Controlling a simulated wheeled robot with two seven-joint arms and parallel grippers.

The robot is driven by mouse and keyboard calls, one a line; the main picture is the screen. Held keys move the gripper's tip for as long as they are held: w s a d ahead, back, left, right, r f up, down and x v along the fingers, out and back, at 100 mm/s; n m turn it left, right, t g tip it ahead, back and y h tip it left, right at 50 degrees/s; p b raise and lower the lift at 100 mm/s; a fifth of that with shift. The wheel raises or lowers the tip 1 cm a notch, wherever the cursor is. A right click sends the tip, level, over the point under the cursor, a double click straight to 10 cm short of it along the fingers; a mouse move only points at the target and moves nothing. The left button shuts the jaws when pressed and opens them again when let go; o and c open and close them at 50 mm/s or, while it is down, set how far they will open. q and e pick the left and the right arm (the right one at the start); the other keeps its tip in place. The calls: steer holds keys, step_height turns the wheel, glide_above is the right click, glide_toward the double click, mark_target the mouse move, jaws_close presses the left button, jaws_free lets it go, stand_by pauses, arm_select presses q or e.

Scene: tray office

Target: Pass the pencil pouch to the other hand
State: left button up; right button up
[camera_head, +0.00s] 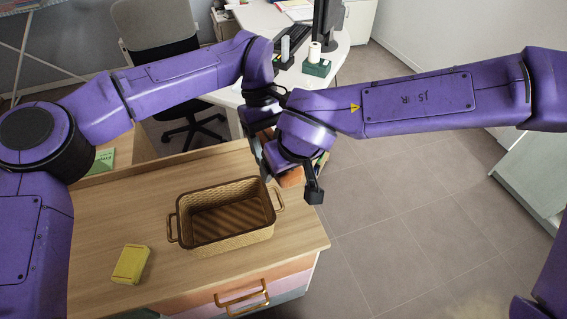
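An orange item (291,177), which looks like the pencil pouch, shows partly beneath my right gripper, near the table's back right corner. Most of it is hidden by the grippers. My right gripper (290,182) comes in from the right, with dark finger parts on both sides of the orange item. I cannot tell whether they touch it. My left gripper (258,120) reaches in from the left, just behind the right one. Its fingertips are hidden, so its grip on the pouch cannot be made out.
A woven basket (228,242) with two handles, empty as far as I see, stands on the wooden table (105,215). A yellow box (131,264) lies left of it. A green booklet (104,160) is at the far left. Open floor lies to the right; a white desk stands behind.

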arm_select(q)
steer(key=shift+d, duration=0.1)
arm_select(e)
steer(key=shift+s+a, duration=0.1)
steer(key=shift+a, duration=0.1)
steer(key=c, duration=0.5)
arm_select(q)
steer(key=o, duration=1.2)
arm_select(e)
steer(key=shift+r, duration=0.1)
arm_select(q)
steer(key=shift+o, duration=0.2)
steer(key=shift+r, duration=0.15)
